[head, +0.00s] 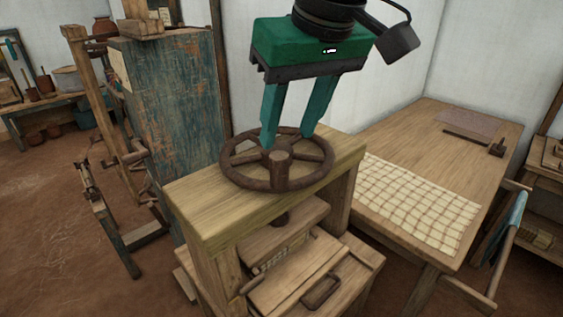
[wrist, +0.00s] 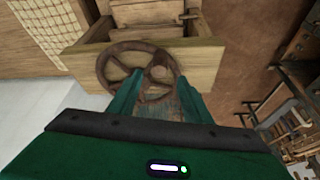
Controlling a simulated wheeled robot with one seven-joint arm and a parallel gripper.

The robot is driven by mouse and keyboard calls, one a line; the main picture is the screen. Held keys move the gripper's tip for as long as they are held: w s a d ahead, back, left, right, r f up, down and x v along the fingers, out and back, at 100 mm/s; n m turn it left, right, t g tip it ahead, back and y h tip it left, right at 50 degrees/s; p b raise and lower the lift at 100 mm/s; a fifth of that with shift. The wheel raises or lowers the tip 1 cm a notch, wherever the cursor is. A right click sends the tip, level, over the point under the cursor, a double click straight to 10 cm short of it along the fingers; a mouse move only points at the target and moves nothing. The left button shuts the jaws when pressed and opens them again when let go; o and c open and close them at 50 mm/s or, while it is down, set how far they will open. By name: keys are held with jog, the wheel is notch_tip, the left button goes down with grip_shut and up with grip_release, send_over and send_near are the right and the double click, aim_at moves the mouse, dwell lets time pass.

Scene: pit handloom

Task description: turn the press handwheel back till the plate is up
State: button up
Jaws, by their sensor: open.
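The press handwheel (head: 234,176) is a brown spoked wheel lying flat above the press's wooden top beam (head: 210,212). It also shows in the wrist view (wrist: 114,52). My gripper (head: 287,138) is open, pointing down, with its two green fingers apart over the far part of the wheel. In the wrist view the fingers (wrist: 158,80) reach toward the wheel. I cannot tell whether they touch it. The press plate (head: 285,232) is a wooden board under the beam, above a patterned stack (head: 283,254). The size of any gap between plate and stack is unclear.
A wooden table (head: 405,135) with a checked cloth (head: 415,198) stands at the right. A worn blue cabinet (head: 175,105) and a wooden frame (head: 95,85) stand at the left. A board with a dark handle (head: 322,290) is at the press's front. Bare floor lies at the left.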

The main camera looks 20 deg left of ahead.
aim_at(281, 157)
jog(key=x, duration=0.9)
jog(key=shift+w+f, duration=0.15)
jog(key=shift+f, duration=0.25)
grip_shut()
jog(key=shift+a, duration=0.1)
